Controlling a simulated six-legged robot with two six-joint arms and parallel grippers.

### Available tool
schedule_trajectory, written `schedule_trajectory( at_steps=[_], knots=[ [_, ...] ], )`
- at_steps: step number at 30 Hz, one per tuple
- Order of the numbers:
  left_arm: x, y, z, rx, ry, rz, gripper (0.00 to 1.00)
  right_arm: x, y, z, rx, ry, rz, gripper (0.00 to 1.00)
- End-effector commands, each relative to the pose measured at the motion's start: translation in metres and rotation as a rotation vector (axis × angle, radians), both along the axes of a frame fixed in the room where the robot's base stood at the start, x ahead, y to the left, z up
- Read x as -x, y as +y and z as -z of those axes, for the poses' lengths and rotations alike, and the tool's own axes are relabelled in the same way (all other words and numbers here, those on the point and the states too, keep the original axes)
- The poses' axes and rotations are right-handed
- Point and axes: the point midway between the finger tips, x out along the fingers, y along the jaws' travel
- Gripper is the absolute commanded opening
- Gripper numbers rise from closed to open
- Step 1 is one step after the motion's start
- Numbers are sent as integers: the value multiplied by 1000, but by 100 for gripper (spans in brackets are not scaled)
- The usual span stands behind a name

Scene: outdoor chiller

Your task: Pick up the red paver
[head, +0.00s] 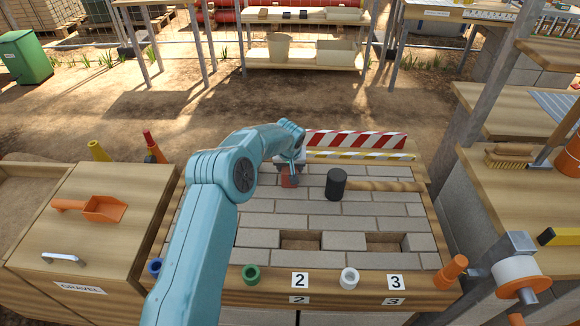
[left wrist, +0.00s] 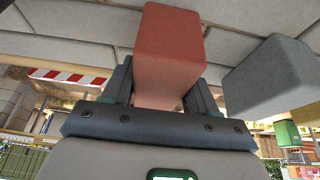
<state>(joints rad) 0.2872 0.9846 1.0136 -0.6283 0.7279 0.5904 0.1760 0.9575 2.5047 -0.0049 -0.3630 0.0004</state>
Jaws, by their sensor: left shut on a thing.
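The red paver (head: 289,181) is at the far left part of the grey paved panel (head: 258,221), mostly hidden under my left gripper (head: 290,168) in the head view. In the left wrist view the red paver (left wrist: 170,45) sits between the two dark fingers of my left gripper (left wrist: 165,85), which is shut on it. Grey pavers lie close beyond its far end; I cannot tell whether it touches them. My right gripper is not in view.
A mallet with a dark head (head: 336,184) and wooden handle (head: 385,186) lies right of the red paver. Two open gaps (head: 301,241) (head: 383,242) are near the panel's front. A red-and-white striped board (head: 355,140) runs along the back.

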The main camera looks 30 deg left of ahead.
Motion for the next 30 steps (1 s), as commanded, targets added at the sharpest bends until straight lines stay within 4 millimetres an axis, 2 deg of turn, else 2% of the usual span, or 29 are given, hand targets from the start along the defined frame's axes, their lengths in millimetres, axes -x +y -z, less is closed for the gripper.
schedule_trajectory(
  at_steps=[2,5,8,15,21,25,30],
  knots=[
    [-1,1,-9,-1,-5,-1,3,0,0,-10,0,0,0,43],
    [-2,1,-21,-3,-8,-1,3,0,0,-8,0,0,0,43],
    [-2,0,-45,-2,-10,-1,3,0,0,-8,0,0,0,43],
    [-2,1,-120,-2,-11,-2,3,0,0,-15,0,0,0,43],
    [-2,1,-171,-2,-8,-2,3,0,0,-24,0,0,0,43],
    [-1,1,-192,-2,-6,-1,3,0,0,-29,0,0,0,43],
    [-1,0,-204,-1,-4,-1,3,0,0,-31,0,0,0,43]
  ],
)
